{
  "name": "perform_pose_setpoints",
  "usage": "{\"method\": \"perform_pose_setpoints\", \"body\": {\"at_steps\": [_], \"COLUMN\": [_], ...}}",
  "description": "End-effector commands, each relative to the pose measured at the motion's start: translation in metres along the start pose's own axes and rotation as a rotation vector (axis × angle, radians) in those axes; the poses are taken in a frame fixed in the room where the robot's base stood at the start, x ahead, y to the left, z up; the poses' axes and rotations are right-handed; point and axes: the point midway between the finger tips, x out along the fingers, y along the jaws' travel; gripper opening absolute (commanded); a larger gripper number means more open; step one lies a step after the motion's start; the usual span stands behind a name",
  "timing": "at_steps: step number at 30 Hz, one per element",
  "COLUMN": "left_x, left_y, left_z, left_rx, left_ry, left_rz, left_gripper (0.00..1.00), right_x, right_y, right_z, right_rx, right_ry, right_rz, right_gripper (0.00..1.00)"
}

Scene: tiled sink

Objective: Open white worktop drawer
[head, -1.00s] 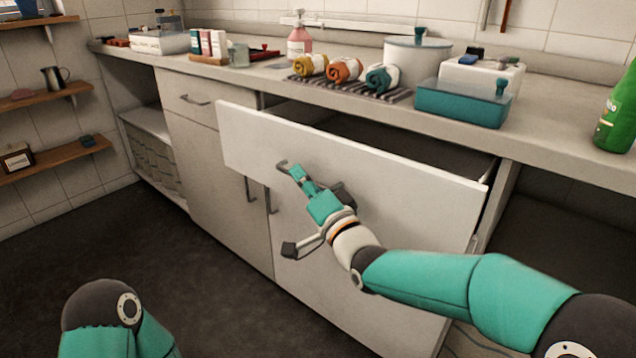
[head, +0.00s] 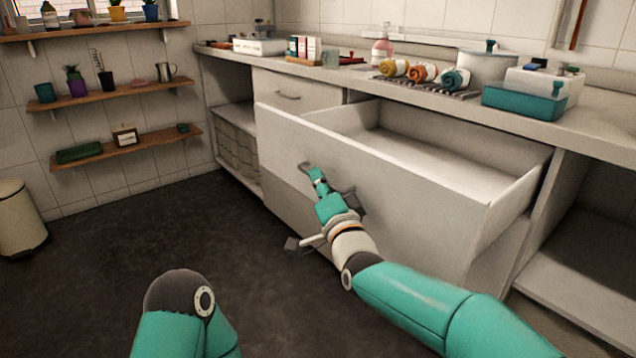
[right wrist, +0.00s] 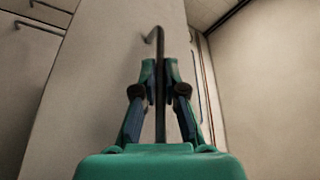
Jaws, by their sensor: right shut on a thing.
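The white worktop drawer (head: 420,200) stands pulled out under the worktop, and the visible part of its inside is bare. Its dark bar handle (head: 305,166) is on the front panel. My right gripper (head: 315,176) is in front of the panel and is shut on the handle. In the right wrist view, the handle (right wrist: 155,38) runs between the two fingers of the right gripper (right wrist: 160,68). My left gripper is out of view; only part of the left arm shows at the bottom.
The worktop (head: 590,130) carries rolled towels (head: 423,73), a teal box (head: 522,101), a white pot (head: 486,68) and a pink bottle (head: 382,50). A smaller drawer (head: 298,92) at left is shut. Dark floor (head: 110,250) is clear at left. A bin (head: 18,220) stands far left.

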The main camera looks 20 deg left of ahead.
Motion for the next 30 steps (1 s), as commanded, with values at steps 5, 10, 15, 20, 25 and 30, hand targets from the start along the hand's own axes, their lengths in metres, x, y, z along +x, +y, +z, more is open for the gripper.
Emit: {"method": "perform_pose_setpoints", "body": {"at_steps": [5, 10, 15, 20, 25, 30], "left_x": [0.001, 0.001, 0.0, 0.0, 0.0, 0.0], "left_y": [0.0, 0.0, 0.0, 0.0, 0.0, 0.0], "left_z": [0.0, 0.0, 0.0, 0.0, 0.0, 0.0], "left_rx": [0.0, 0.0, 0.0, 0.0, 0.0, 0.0], "left_ry": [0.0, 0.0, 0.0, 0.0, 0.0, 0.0], "left_rz": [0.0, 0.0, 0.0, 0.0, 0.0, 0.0], "left_gripper": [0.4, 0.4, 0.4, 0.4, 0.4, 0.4], "right_x": [0.0, 0.002, 0.003, 0.003, -0.002, -0.019], "right_y": [0.006, 0.004, 0.0, -0.002, -0.004, -0.003], "right_z": [0.007, 0.011, 0.012, 0.012, 0.011, 0.011], "right_rx": [0.006, 0.006, 0.006, 0.006, 0.005, 0.005], "right_ry": [-0.014, -0.019, -0.021, -0.02, -0.02, -0.02], "right_rz": [0.012, 0.007, 0.0, -0.004, -0.006, -0.005], "right_gripper": [0.0, 0.21, 0.21, 0.21, 0.21, 0.21]}}
